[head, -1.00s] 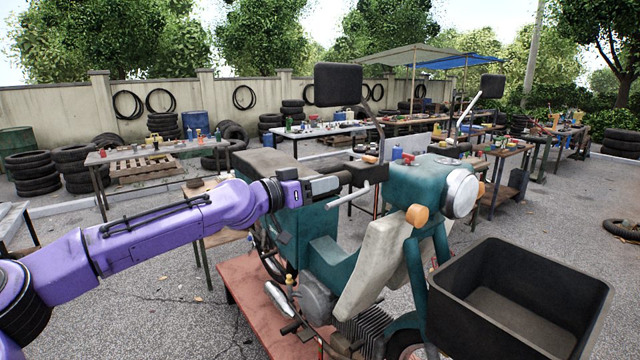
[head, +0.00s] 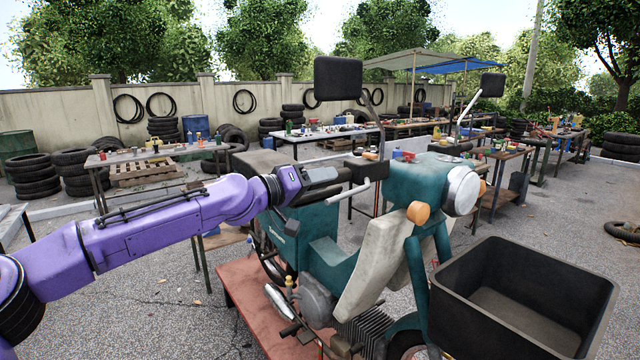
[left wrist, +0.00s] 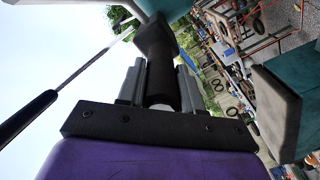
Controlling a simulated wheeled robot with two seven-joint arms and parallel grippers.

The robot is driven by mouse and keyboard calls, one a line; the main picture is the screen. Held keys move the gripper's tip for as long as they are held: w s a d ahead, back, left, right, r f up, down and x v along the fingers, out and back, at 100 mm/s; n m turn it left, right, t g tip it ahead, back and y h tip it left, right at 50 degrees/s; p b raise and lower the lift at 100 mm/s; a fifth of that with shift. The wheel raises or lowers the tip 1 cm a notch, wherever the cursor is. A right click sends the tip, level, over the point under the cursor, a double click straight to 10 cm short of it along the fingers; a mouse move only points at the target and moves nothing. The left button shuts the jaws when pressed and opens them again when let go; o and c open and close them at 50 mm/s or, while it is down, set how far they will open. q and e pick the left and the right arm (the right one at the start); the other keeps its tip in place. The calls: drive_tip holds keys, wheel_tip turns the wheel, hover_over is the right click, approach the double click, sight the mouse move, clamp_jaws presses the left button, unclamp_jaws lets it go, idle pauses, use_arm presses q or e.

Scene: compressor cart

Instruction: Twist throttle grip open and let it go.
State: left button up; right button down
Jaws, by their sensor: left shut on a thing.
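The teal motorbike (head: 320,234) stands on a reddish platform, its headlight toward the right. The black throttle grip (head: 362,170) sits at the handlebar end nearest my left arm, with a silver lever (head: 350,192) below it. My left gripper (head: 338,175) is shut on the throttle grip. In the left wrist view the dark grip (left wrist: 160,85) lies between the two grey fingers, and my left gripper (left wrist: 160,88) hides part of its near end. My right gripper is not in view.
A black mirror (head: 338,80) rises on a stalk just above the grip. A black open bin (head: 522,300) is at the bike's front. The reddish platform (head: 245,300) lies under the bike. Worktables and tyres stand behind, with open pavement at lower left.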

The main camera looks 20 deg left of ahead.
use_arm(q)
drive_tip(key=n, duration=0.5)
drive_tip(key=shift+n, duration=0.3)
idle(0.4)
drive_tip(key=o, duration=1)
drive_tip(key=b+v, duration=0.2)
drive_tip(key=v, duration=0.8)
drive_tip(key=shift+s+a, duration=0.15)
drive_tip(key=shift+a, duration=0.1)
